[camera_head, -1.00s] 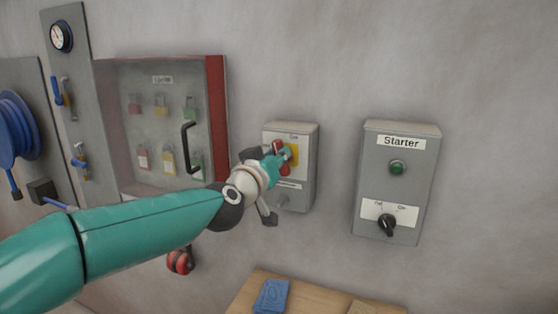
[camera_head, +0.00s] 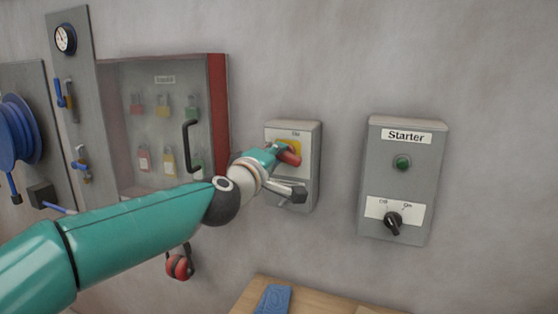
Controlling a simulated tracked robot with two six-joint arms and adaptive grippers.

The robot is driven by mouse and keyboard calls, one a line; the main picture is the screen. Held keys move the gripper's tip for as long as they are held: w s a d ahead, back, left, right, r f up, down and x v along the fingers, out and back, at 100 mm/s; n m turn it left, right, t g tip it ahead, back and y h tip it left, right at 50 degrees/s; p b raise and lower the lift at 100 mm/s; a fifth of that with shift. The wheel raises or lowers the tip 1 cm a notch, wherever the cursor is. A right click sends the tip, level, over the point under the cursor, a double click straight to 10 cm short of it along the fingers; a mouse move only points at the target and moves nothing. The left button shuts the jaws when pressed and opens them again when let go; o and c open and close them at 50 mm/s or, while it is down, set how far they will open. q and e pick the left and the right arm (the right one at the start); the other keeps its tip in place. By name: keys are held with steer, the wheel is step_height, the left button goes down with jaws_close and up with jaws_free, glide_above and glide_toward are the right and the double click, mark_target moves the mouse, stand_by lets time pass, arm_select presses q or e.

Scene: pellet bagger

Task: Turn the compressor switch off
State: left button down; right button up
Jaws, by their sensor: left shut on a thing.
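The grey switch box (camera_head: 307,171) hangs on the wall in the middle of the head view. It has a yellow plate (camera_head: 297,147) and a red handle (camera_head: 290,158), with a small label above that seems to read "On". My left gripper (camera_head: 281,154) comes in from the left and is shut on the red handle. The handle lies close to level, slanting down to the right. My wrist and fingers hide part of the handle and the box's lower left. My right gripper is out of view.
A grey Starter box (camera_head: 371,180) with a green button (camera_head: 402,163) and black knob (camera_head: 393,223) hangs to the right. A lockout cabinet (camera_head: 216,115) with padlocks is left. Red ear muffs (camera_head: 179,267) hang below. A wooden surface (camera_head: 249,295) holds a blue cloth (camera_head: 273,300).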

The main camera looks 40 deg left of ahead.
arm_select(q)
steer(key=shift+a+n+b, duration=0.15)
steer(key=shift+n+b, duration=0.4)
steer(key=shift+n, duration=1.45)
steer(key=c, duration=1.3)
jaws_free()
steer(key=shift+o, duration=1.3)
steer(key=shift+w+f, duration=0.1)
steer(key=shift+f, duration=0.05)
steer(key=shift+w+f, duration=0.1)
steer(key=v, duration=1.2)
